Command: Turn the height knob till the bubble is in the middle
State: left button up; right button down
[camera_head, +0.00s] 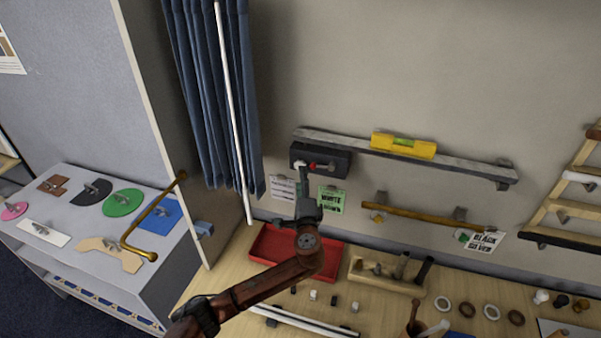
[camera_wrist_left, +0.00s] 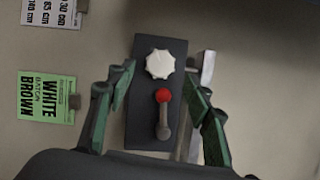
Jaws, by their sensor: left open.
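A yellow spirit level (camera_head: 403,145) with a green vial sits on a long grey bar (camera_head: 460,166) on the wall. The bubble is too small to make out. A black box (camera_head: 335,164) is at the bar's left end. In the left wrist view the box (camera_wrist_left: 146,135) carries a white scalloped knob (camera_wrist_left: 159,65) and a lever with a red ball (camera_wrist_left: 163,96). My left gripper (camera_head: 302,177) is in front of the box's left part. In the wrist view its open green fingers (camera_wrist_left: 157,72) stand on either side of the knob, with gaps, apparently not touching it.
Below are a red tray (camera_head: 262,245), a wooden tool block (camera_head: 372,284) and several small parts on the table. A brass rail (camera_head: 425,215) and a green label card (camera_head: 331,200) are on the wall. A blue curtain (camera_head: 205,100) hangs to the left.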

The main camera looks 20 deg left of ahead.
pick_arm(q)
jog(key=v, duration=0.6)
dwell(1.3)
